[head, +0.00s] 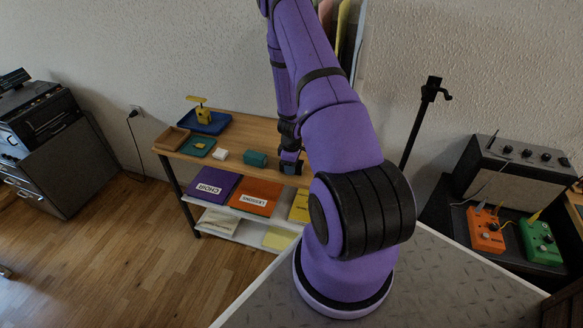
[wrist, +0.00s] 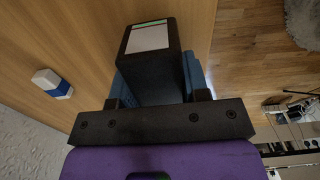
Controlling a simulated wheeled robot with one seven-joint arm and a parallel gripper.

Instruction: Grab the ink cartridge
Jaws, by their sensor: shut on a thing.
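The ink cartridge (wrist: 150,48) is a black block with a pale label that has a green and red stripe along one edge. In the wrist view it sits between the two blue fingers of my gripper (wrist: 158,82), which is shut on it. In the head view my gripper (head: 291,160) is low over the right part of the wooden desk top (head: 240,128). The cartridge cannot be made out there. I cannot tell whether it touches the desk.
A teal box (head: 256,158) and a white block (head: 220,155) lie left of my gripper. Farther left are a teal tray (head: 187,148) and a blue tray (head: 221,122) with a yellow object. A blue-and-white eraser (wrist: 52,83) lies beside my gripper. Folders fill the shelf below.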

